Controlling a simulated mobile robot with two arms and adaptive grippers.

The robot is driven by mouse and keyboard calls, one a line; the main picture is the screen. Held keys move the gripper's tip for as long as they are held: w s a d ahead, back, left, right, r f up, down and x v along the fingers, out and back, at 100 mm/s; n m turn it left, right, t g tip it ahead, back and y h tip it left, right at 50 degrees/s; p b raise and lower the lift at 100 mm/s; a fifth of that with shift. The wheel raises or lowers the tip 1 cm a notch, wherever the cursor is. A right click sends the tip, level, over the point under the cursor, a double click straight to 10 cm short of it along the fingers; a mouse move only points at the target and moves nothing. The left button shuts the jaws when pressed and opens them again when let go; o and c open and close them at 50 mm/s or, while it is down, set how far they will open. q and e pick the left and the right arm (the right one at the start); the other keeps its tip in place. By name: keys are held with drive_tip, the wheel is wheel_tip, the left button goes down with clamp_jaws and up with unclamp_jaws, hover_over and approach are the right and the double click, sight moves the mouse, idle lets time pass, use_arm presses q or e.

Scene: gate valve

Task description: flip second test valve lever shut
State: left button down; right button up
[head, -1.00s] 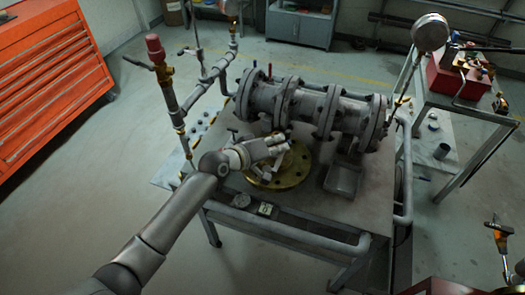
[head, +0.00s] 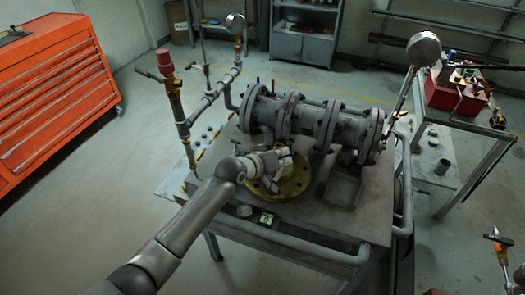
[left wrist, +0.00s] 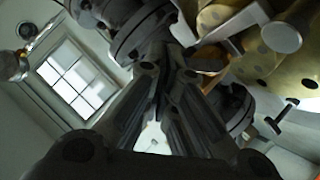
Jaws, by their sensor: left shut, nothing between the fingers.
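My left gripper (head: 284,157) is shut and empty, low in front of the grey flanged valve body (head: 310,122) and over the brass flange (head: 292,186). In the left wrist view my shut fingers (left wrist: 166,65) point up at a dark flanged part (left wrist: 140,32). Brass surfaces (left wrist: 306,65) fill the upper right there, with a small dark T-shaped part (left wrist: 282,116) to the right of the fingers. I cannot tell whether that is the test valve lever. A lever handle (head: 148,74) also sticks out beside the red-capped standpipe (head: 165,62), well away from my gripper.
The valve body stands on a grey metal bench (head: 240,180) with piping along its front. A round gauge (head: 423,48) rises at the right and another gauge (head: 235,23) at the back. An orange tool cabinet (head: 50,95) stands at the left. Open floor lies between it and the bench.

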idle(0.8)
use_arm(q)
drive_tip(key=shift+w+a+f+b, duration=0.2)
drive_tip(key=shift+a+f+b, duration=0.25)
drive_tip(key=shift+a, duration=0.25)
drive_tip(key=shift+r, duration=0.15)
